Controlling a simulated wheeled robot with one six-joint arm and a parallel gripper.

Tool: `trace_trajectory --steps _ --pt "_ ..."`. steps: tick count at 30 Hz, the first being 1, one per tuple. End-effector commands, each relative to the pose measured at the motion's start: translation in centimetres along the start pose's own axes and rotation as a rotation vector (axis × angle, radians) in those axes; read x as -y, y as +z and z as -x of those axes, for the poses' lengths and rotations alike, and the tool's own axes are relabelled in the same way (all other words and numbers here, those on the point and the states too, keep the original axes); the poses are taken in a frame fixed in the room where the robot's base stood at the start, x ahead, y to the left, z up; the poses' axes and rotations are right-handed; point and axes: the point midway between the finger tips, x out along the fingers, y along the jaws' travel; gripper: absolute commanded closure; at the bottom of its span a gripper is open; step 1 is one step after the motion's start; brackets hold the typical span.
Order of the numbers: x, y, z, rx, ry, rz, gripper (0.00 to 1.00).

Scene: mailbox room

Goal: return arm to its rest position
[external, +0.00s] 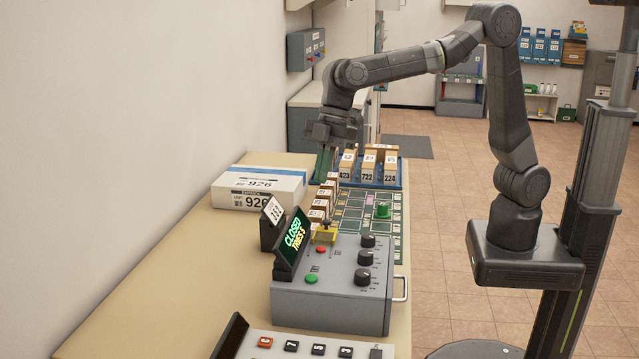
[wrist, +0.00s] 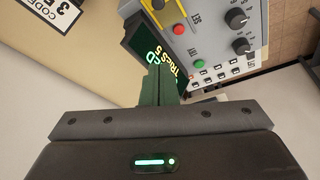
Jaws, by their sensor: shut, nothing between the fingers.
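My gripper (external: 325,163) is shut and empty. The grey control box (external: 335,285) stands nearer the camera, with knobs, red and green buttons and a screen (external: 293,243) reading "CLOSED" and "TRIES 5".
A white parcel (external: 258,188) labelled 926 lies left of the board. A blue tray (external: 403,178) holds boxes marked 423, 722 and 224. A keypad (external: 310,345) is at the front. The floor at right is clear.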

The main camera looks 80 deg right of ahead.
Motion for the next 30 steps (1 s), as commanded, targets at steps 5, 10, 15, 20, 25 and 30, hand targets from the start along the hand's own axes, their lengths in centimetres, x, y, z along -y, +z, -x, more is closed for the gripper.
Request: trace_trajectory --steps 5,10,15,20,25,30 --pt "0.0 0.0 0.0 0.0 0.0 0.0 1.0" --pt "0.0 0.0 -0.9 0.001 -0.002 0.0 1.0" --pt "0.1 0.0 -3.5 0.004 -0.004 0.0 1.0" --pt "0.1 0.0 -6.7 0.004 -0.003 -0.001 1.0" --pt "1.0 -0.8 -9.4 0.003 -0.003 0.004 1.0" --pt "2.7 -2.3 -11.7 -0.002 0.0 0.004 1.0"
